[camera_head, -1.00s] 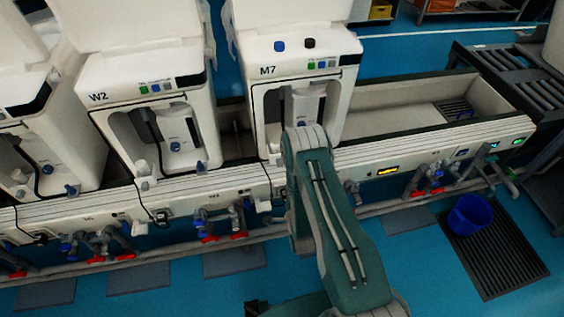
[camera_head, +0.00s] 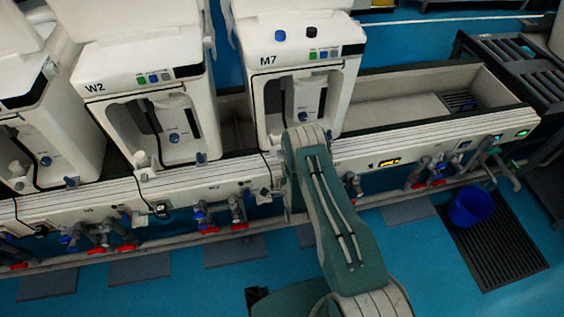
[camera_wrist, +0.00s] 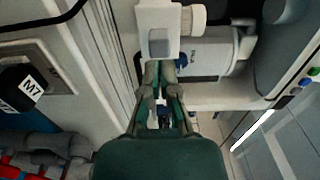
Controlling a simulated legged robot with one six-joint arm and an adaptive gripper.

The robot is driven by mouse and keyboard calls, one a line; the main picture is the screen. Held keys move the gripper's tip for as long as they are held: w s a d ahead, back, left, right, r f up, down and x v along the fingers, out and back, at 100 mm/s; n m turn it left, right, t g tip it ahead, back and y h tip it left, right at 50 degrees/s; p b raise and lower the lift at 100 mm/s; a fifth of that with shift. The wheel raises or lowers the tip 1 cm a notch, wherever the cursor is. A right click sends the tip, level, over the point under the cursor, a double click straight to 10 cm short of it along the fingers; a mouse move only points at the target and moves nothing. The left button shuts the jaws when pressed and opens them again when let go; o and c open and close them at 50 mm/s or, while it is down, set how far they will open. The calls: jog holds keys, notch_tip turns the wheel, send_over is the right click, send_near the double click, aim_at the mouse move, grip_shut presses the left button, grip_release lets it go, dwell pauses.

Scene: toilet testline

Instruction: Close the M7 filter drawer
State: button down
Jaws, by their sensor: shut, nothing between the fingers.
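The M7 machine (camera_head: 305,50) is a white unit standing on the long bench, with an open recess in its front. In the recess is a white filter housing (camera_head: 308,97) with a blue knob. My arm blocks the lower front of M7 in the head view, and my gripper is hidden there. In the wrist view my gripper (camera_wrist: 160,72) is shut and empty. Its fingertips are close to a white block with a grey square face (camera_wrist: 158,32), beside the white cylindrical housing (camera_wrist: 215,52). I cannot tell whether they touch, or how far the drawer stands out.
The W2 machine (camera_head: 145,85) stands left of M7. An open trough (camera_head: 405,110) lies to the right. Pipes and red valves run along the bench front. A blue bucket (camera_head: 470,208) stands on a dark floor grate (camera_head: 495,250). A black M7 tag (camera_wrist: 25,88) shows at the wrist view's left.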

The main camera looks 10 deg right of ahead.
aim_at(278, 147)
jog(key=shift+w, duration=1.3)
